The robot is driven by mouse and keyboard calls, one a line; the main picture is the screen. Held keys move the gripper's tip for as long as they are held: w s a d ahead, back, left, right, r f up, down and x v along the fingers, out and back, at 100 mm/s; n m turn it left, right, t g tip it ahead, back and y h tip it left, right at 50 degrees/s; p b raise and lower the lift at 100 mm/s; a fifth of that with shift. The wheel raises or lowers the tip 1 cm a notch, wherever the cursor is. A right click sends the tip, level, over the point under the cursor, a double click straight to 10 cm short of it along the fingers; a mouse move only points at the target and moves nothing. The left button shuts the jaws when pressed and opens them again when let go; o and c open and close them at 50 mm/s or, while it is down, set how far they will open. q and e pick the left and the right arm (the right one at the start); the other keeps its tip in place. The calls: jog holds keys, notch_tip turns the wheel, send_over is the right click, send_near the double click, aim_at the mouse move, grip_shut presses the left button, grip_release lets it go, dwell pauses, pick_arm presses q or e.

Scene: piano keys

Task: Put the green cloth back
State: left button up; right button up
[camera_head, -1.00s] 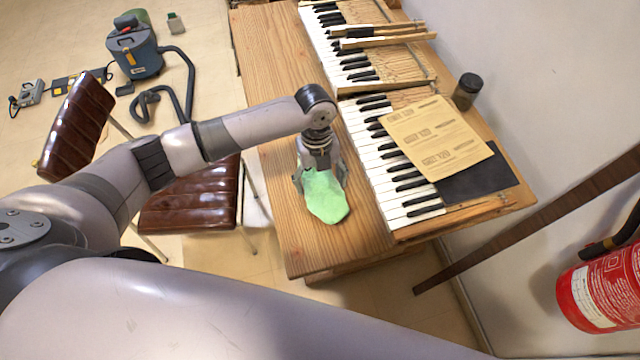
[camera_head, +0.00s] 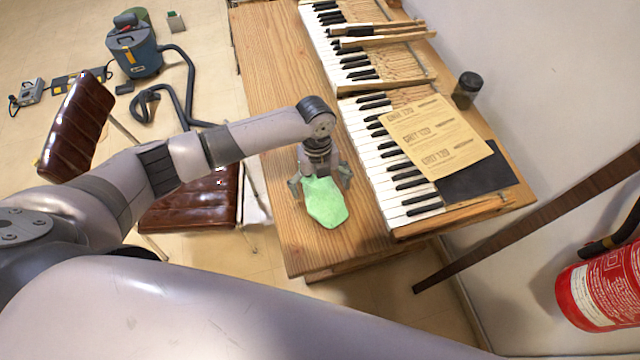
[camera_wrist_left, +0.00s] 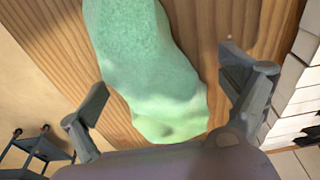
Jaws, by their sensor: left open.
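The green cloth (camera_head: 325,203) lies crumpled on the wooden table (camera_head: 268,130), left of the piano keys. It also shows in the left wrist view (camera_wrist_left: 150,65), stretching from the top edge down between the fingers. In the left wrist view both fingers of the gripper (camera_wrist_left: 165,95) stand apart from the cloth. My right gripper is not in view.
Piano keys (camera_head: 375,150) run along the table's right part, with a paper sheet (camera_head: 435,135), a dark panel (camera_head: 475,182) and a jar (camera_head: 467,90). A brown chair (camera_head: 190,203) stands left of the table. A fire extinguisher (camera_head: 605,290) is at the right.

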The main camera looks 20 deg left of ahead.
pick_arm(q)
jog(key=shift+r, duration=0.15)
jog(key=shift+w+r, duration=0.1)
jog(key=shift+r, duration=0.15)
jog(key=r, duration=0.3)
jog(key=r+b, duration=0.1)
jog(key=r, duration=0.3)
jog(key=w+a+r+b, duration=0.1)
jog(key=r, duration=0.3)
jog(key=shift+w+r, duration=0.1)
jog(key=shift+r, duration=0.05)
